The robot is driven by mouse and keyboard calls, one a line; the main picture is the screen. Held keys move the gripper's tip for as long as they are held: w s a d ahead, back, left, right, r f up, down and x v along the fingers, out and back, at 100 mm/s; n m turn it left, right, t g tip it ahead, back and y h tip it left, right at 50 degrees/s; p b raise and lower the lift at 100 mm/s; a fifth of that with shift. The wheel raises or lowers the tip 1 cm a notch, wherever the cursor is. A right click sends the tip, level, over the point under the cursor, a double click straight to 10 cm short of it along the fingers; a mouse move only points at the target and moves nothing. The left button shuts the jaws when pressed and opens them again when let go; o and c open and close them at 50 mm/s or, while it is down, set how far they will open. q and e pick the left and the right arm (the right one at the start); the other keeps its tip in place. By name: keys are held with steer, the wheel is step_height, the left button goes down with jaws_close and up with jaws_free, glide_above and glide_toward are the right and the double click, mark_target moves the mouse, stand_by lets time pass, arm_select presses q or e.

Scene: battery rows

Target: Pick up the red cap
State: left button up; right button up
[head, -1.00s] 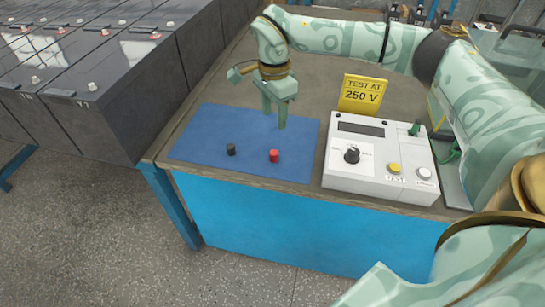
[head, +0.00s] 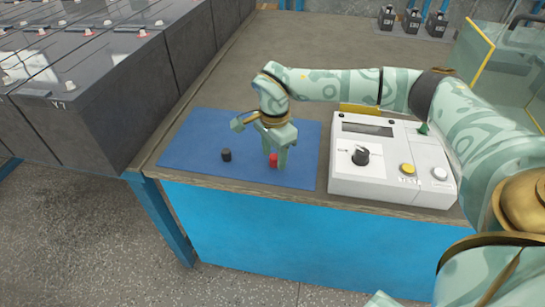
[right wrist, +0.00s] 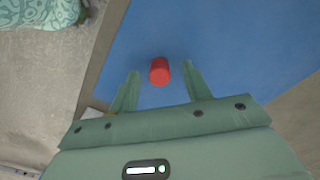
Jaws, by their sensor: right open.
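The red cap (head: 273,160) stands on the blue mat (head: 190,168) on the table, and it also shows in the right wrist view (right wrist: 159,71). My right gripper (head: 276,160) is open and low over the mat at the red cap, partly hiding it in the head view. In the right wrist view the two fingers (right wrist: 159,82) are spread, with the cap centred between the lines of their tips and slightly beyond them. A black cap (head: 227,155) stands on the mat to the left of the red one. My left gripper is not in view.
A white tester box (head: 385,185) with a dial and buttons stands right of the mat. A yellow sign (head: 360,109) behind it is mostly hidden by my right arm. Dark battery blocks (head: 130,105) stand at the left. The table behind the mat is clear.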

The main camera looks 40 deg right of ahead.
steer(key=c, duration=1)
steer(key=shift+r, duration=0.1)
steer(key=shift+c, duration=0.2)
